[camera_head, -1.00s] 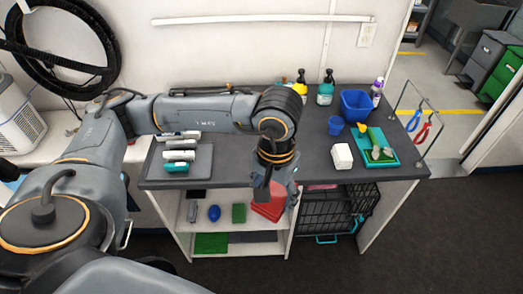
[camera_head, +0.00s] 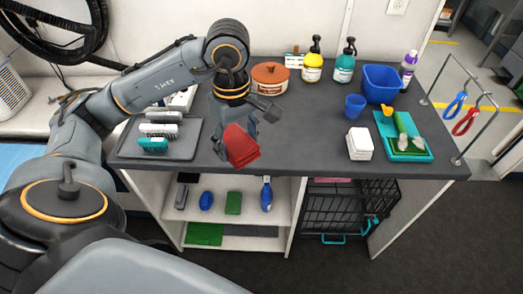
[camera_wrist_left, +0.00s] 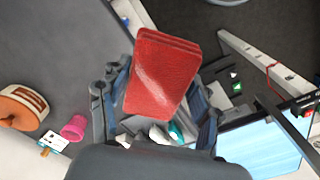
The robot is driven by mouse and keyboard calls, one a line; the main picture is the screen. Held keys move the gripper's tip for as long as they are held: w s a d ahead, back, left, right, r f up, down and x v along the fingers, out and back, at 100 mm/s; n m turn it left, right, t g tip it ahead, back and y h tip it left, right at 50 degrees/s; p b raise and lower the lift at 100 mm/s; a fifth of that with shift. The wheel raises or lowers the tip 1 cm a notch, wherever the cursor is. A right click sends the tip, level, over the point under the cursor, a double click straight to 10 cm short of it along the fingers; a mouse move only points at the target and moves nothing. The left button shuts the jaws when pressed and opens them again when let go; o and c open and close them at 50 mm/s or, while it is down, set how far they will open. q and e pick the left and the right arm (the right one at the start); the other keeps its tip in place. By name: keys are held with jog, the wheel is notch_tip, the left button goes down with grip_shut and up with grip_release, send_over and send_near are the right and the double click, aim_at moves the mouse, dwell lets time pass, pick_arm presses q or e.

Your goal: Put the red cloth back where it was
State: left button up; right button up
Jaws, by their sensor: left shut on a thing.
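The red cloth (camera_head: 241,146) is a folded, thick block. My left gripper (camera_head: 252,112) is shut on it and holds it tilted over the front part of the dark grey countertop (camera_head: 305,130). In the left wrist view the red cloth (camera_wrist_left: 162,75) sticks out between the two fingers. I cannot tell how far it is above the countertop. The open shelf (camera_head: 270,205) under the counter holds a dark item, a blue oval item (camera_head: 206,201), a green block (camera_head: 233,204) and a blue-handled brush (camera_head: 266,194). My right gripper is not in view.
A brown lidded pot (camera_head: 270,77) stands behind my gripper. A grey tray with brushes (camera_head: 185,150) is at left. White stacked blocks (camera_head: 360,144), a blue cup (camera_head: 355,106), a blue bin (camera_head: 381,84) and a teal tray (camera_head: 415,157) are at right. The countertop's front middle is clear.

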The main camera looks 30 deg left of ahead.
pick_arm(q)
jog(key=shift+w+a+n, duration=0.15)
jog(key=shift+a+n, duration=0.1)
jog(key=shift+n, duration=0.05)
jog(key=w+f+p, duration=0.1)
jog(key=w+f, duration=0.1)
jog(key=w, duration=0.2)
jog(key=w+a+f+p, duration=0.1)
jog(key=w+f, duration=0.2)
jog(key=w, duration=0.1)
jog(key=w+f+p, duration=0.2)
jog(key=w+f, duration=0.1)
jog(key=w, duration=0.1)
jog(key=shift+a+f, duration=0.15)
jog(key=shift+a, duration=0.25)
jog(key=shift+w+f, duration=0.45)
jog(key=shift+f, duration=0.1)
notch_tip(320, 180, down, 2)
jog(key=shift+f+p, duration=0.15)
jog(key=shift+p, duration=0.65)
jog(key=shift+f, duration=0.35)
jog(key=shift+w+a+f, duration=0.1)
jog(key=shift+f, duration=0.2)
jog(key=o, duration=0.7)
jog(key=shift+c, duration=0.2)
jog(key=o, duration=0.4)
jog(key=shift+o, duration=0.2)
